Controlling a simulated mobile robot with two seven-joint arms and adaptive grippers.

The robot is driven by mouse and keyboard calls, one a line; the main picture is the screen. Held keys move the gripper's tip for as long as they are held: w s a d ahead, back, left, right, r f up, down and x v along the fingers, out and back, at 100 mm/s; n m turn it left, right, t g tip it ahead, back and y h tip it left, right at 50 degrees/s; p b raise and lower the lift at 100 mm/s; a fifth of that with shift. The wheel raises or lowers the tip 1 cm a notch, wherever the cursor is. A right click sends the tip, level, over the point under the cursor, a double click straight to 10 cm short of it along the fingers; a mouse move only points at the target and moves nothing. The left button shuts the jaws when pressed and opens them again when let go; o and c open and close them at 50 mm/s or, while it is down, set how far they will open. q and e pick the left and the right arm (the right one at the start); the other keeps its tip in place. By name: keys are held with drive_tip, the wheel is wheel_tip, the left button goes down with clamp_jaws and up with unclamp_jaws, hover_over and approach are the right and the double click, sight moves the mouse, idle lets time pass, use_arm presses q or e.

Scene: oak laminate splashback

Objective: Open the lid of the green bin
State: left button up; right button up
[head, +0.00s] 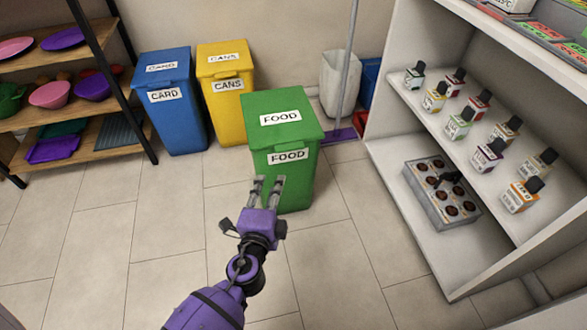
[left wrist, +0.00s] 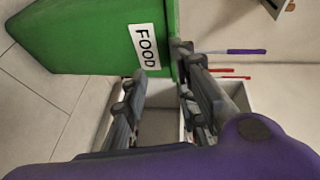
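The green bin (head: 293,183) stands on the tiled floor in the middle of the head view, with FOOD labels on its front and lid. Its lid (head: 277,101) is shut. My left gripper (head: 269,180) is in front of the bin, below the front label, with its fingers pointing at it. In the left wrist view the green bin (left wrist: 95,35) appears turned sideways, and the fingers of my left gripper (left wrist: 160,64) stand apart with nothing between them. One fingertip overlaps the bin's edge near the lid there; I cannot tell if it touches. My right gripper is not in view.
A blue CARD bin (head: 172,120) and a yellow CANS bin (head: 227,95) stand behind to the left. A white shelf unit (head: 430,130) with bottles is close on the right. A pale bin (head: 338,83) and a pole stand behind. Floor at the front left is clear.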

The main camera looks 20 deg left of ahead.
use_arm(q)
drive_tip(key=m+t+b, duration=0.2)
drive_tip(key=b, duration=0.2)
approach(289, 151)
drive_tip(key=w, duration=0.4)
drive_tip(key=w+a, duration=0.1)
drive_tip(key=w, duration=0.3)
drive_tip(key=shift+a, duration=0.2)
drive_tip(key=shift+w+a, duration=0.15)
drive_tip(key=shift+w, duration=0.5)
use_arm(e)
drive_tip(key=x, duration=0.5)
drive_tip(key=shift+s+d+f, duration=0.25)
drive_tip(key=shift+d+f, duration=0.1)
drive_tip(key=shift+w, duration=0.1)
use_arm(q)
drive_tip(key=shift+c, duration=0.8)
clamp_jaws()
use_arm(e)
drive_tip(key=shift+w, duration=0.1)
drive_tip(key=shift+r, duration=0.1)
